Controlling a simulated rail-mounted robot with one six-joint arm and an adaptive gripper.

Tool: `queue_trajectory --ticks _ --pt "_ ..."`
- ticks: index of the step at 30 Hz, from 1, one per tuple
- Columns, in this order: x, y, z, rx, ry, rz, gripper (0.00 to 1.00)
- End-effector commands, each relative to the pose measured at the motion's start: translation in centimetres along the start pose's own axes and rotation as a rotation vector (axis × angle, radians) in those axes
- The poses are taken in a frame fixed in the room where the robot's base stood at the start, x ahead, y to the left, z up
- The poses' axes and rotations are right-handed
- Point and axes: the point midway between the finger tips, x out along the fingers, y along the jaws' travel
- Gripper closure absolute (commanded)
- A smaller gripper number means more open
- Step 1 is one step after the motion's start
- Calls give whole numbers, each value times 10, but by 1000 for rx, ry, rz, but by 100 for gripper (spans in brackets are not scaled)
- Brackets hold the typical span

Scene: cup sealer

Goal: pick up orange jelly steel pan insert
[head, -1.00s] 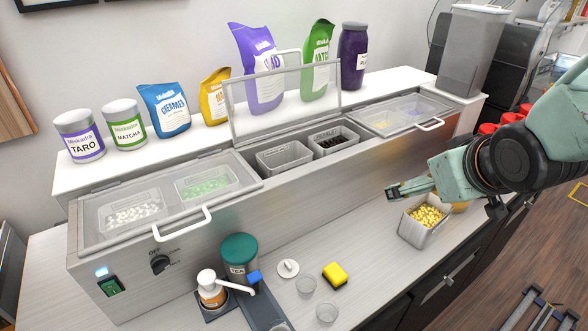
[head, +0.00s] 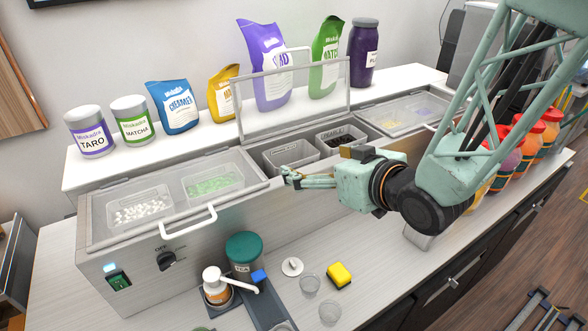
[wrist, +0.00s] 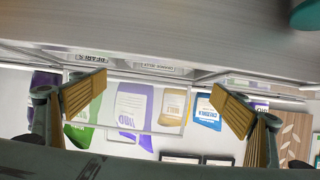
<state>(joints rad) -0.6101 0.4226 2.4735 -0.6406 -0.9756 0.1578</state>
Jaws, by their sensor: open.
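A steel pan insert (head: 417,240) stands on the counter at the right in the head view. My arm hides most of it, so its contents do not show now; it held yellow cubes in the earlier frame. I cannot read any label that marks it as orange jelly. My gripper (head: 303,180) is in front of the open middle bay of the topping station, pointing left, well above and left of that pan. In the wrist view, the two fingers (wrist: 160,95) are spread apart with nothing between them.
An empty pan insert (head: 290,155) and one with dark contents (head: 340,137) sit in the open bay under a raised clear lid (head: 293,100). Jars (head: 530,140) stand at the right.

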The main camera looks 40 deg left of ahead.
Motion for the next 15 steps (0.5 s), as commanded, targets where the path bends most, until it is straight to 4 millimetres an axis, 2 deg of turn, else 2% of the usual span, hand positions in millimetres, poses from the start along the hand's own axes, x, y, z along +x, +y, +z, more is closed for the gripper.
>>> queue_trajectory --ticks 15 --pt "5 0 0 0 0 -2 8"
